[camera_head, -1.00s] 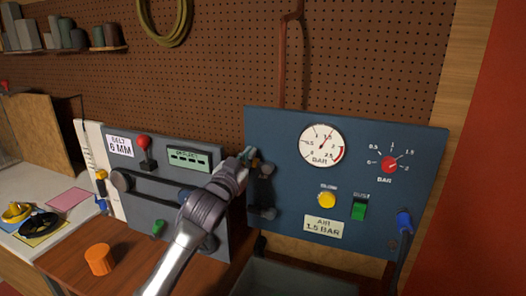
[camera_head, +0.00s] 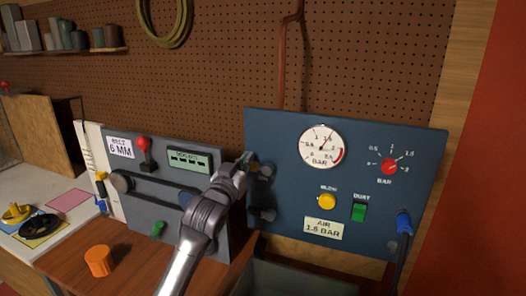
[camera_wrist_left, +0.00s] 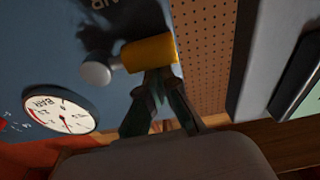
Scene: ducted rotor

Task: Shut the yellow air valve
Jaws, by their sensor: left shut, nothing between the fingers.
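The yellow air valve shows in the left wrist view as a yellow cylinder (camera_wrist_left: 150,54) with a round grey end, in front of the blue panel. In the head view it is mostly hidden by my left gripper (camera_head: 249,161), which is at the left side of the blue panel (camera_head: 290,205). In the left wrist view the dark fingers of this gripper (camera_wrist_left: 159,76) are shut and empty, their tips right against or very close to the yellow cylinder; I cannot tell whether they touch. My right gripper is not in view.
The panel carries a round gauge (camera_head: 321,147), a red knob (camera_head: 389,166), a yellow button (camera_head: 327,201), a green switch (camera_head: 358,212) and a blue nozzle (camera_head: 404,222). A grey belt machine (camera_head: 180,215) stands close on the left. An orange cylinder (camera_head: 99,261) stands on the wooden bench.

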